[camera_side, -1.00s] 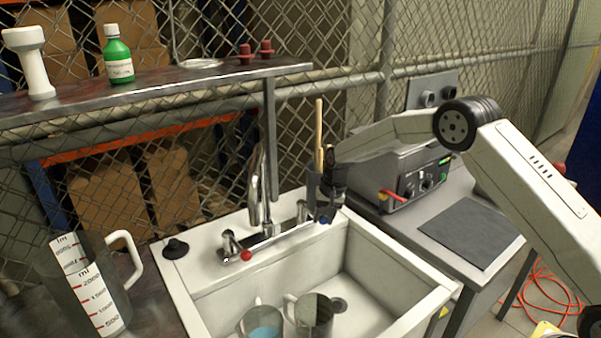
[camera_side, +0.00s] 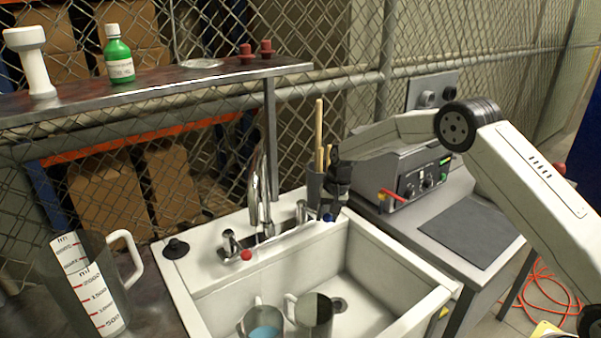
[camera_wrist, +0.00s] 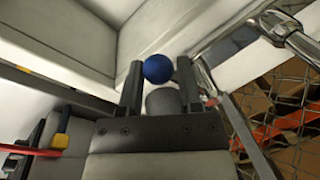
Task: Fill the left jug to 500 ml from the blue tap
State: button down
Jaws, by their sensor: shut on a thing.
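The blue tap's round knob (camera_wrist: 158,68) sits between my gripper's two fingers (camera_wrist: 160,84) in the wrist view, and my gripper is shut on it. In the side view the blue knob (camera_side: 328,217) shows just below my gripper (camera_side: 333,205), at the right end of the faucet. The left jug (camera_side: 246,322) stands upright in the sink, partly cut off by the frame's lower edge, with light-blue liquid in it. Its scale cannot be read. The chrome spout (camera_side: 254,185) rises at the middle of the faucet. No water stream can be made out.
A second jug (camera_side: 316,316) stands beside the left one in the white sink (camera_side: 400,322). A red-knobbed tap (camera_side: 246,255) is at the faucet's left end. A large graduated jug (camera_side: 85,290) stands left of the sink. A grey appliance (camera_side: 400,170) stands on the right bench.

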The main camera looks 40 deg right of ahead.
jog(key=shift+w+d+r, duration=0.25)
jog(key=shift+w+d, duration=0.1)
jog(key=shift+d, duration=0.1)
jog(key=shift+s+a, duration=0.1)
jog(key=shift+a, duration=1.35)
jog(key=shift+c, duration=1.2)
grip_release()
jog(key=shift+s+f, duration=0.1)
jog(key=shift+f, duration=0.05)
